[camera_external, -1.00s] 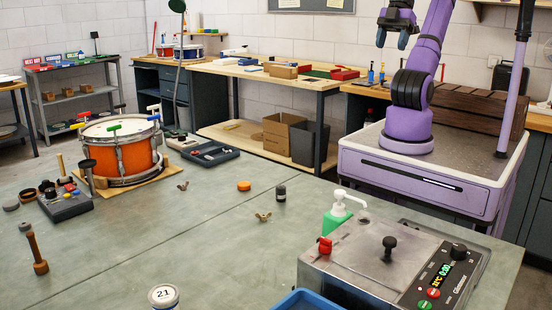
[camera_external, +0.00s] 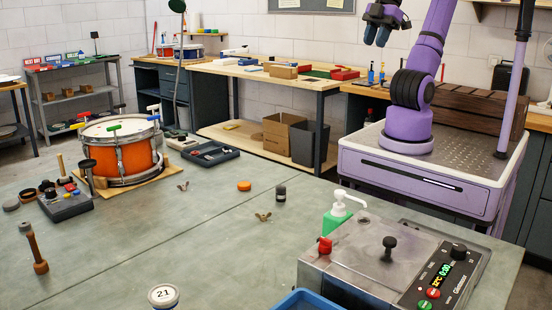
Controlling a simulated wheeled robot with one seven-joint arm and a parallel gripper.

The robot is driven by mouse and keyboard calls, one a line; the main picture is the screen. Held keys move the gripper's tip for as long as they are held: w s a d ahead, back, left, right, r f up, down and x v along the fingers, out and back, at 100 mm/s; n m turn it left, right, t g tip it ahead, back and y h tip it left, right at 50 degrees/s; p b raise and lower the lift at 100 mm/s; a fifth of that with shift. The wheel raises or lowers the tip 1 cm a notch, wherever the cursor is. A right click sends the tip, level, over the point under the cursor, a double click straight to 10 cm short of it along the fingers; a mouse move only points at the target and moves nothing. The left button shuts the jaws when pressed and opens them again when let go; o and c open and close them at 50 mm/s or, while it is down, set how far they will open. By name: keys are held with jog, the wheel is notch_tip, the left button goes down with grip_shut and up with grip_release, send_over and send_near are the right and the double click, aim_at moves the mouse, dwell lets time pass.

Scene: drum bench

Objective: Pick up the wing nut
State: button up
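Two small brass-brown wing nuts lie on the grey-green bench top. One wing nut (camera_external: 262,217) is near the middle, left of the green pump bottle. The other wing nut (camera_external: 183,186) lies farther back, to the right of the drum. My gripper (camera_external: 376,37) is high at the top of the picture, above and far behind both wing nuts. Its dark fingers point down with a narrow gap between them, and nothing shows in them.
An orange drum (camera_external: 122,152) stands on a wooden board at left. An orange puck (camera_external: 244,186) and a dark small jar (camera_external: 281,193) lie close to the wing nuts. A green pump bottle (camera_external: 336,221) and a steel machine (camera_external: 385,262) stand at right.

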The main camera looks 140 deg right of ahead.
jog(key=w+d+f+m+g+h, duration=0.2)
jog(key=w+d+f+m+g, duration=0.15)
jog(key=w+d, duration=0.95)
jog(key=w+d+f+m, duration=0.2)
jog(key=d+f, duration=0.2)
jog(key=d, duration=0.4)
jog(key=w+d+f+m, duration=0.15)
jog(key=d+f, duration=0.25)
jog(key=d, duration=0.5)
jog(key=m+y, duration=0.3)
jog(key=m, duration=0.5)
send_over(226, 152)
notch_tip(226, 152, down, 23)
jog(key=shift+g, duration=0.45)
jog(key=f, duration=0.2)
jog(key=s+f, duration=0.1)
jog(key=f, duration=0.1)
jog(key=shift+a+f, duration=0.1)
jog(key=shift+f, duration=0.2)
jog(key=shift+w+f, duration=0.2)
jog(key=shift+f, duration=3)
grip_shut()
